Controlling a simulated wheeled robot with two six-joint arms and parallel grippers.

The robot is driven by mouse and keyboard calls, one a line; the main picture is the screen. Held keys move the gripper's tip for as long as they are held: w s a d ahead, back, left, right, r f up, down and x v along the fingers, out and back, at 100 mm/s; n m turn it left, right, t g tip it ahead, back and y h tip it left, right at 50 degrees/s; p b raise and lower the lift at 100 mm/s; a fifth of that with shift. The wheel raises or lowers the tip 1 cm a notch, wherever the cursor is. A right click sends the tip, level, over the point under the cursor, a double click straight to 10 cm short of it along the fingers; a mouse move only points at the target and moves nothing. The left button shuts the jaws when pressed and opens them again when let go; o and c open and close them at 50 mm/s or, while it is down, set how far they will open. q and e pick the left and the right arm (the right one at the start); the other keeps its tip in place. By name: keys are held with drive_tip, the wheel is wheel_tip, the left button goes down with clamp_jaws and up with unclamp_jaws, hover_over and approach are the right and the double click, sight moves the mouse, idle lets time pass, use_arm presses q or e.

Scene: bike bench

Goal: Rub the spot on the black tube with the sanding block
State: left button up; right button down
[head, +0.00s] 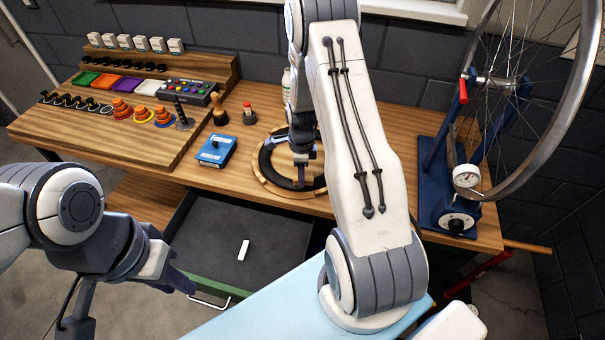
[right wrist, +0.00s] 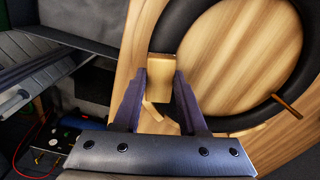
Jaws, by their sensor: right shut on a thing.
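The black tube (head: 266,160) lies as a ring in a round wooden holder (head: 262,181) on the bench; it also shows in the right wrist view (right wrist: 184,28). My right gripper (right wrist: 160,88) is shut on the tan sanding block (right wrist: 161,68), whose far end lies over the tube's edge in that view. I cannot tell whether block and tube touch. In the head view my right gripper (head: 302,168) is over the ring, and my arm hides part of it. I cannot make out the spot. My left gripper (head: 178,281) is away from the bench top at lower left, its jaw opening unclear.
A blue box (head: 216,151) lies left of the ring, near a brush (head: 220,110). An open drawer (head: 215,235) below holds a white piece (head: 243,250). A blue wheel stand (head: 436,195) with a wheel stands at right. Trays and small parts fill the left bench.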

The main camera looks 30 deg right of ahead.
drive_tip(key=shift+w+a+f, duration=0.1)
drive_tip(key=shift+w+a, duration=0.6)
drive_tip(key=shift+a, duration=0.35)
drive_tip(key=shift+s+d, duration=0.15)
drive_tip(key=shift+s+d+f, duration=0.1)
drive_tip(key=shift+s+d, duration=0.55)
drive_tip(key=shift+d, duration=0.3)
drive_tip(key=shift+s, duration=0.1)
drive_tip(key=shift+a, duration=0.2)
drive_tip(key=shift+w+a, duration=0.75)
drive_tip(key=shift+a, duration=0.15)
drive_tip(key=shift+d, duration=0.1)
